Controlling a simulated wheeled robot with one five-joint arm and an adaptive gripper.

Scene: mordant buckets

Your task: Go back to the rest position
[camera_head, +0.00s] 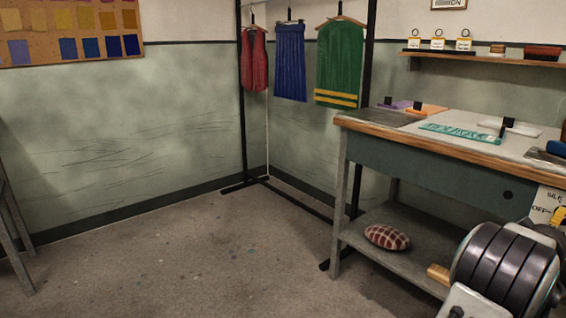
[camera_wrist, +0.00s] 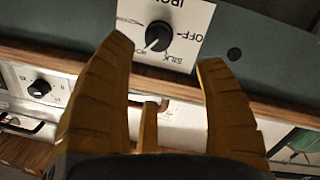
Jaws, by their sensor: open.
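My gripper (camera_wrist: 165,50) shows in the wrist view as two yellow ribbed fingers spread apart, with nothing between their tips. Just beyond the tips is a white plate with a black dial (camera_wrist: 159,36) marked IRON, OFF and SILK, on the dark green front of the workbench. The fingers look apart from the dial; the exact gap cannot be told. In the head view the gripper shows only as a bit of yellow (camera_head: 558,214) at the right edge, in front of the white dial plate (camera_head: 547,199). My arm covers the lower right there.
The workbench (camera_head: 430,165) carries flat cloths and dark-handled blocks. Its lower shelf (camera_head: 370,240) holds a plaid cushion (camera_head: 387,237). A rack (camera_head: 243,110) with three hung garments stands behind. The floor (camera_head: 180,260) in the middle is clear. Stand legs (camera_head: 14,235) show at the left.

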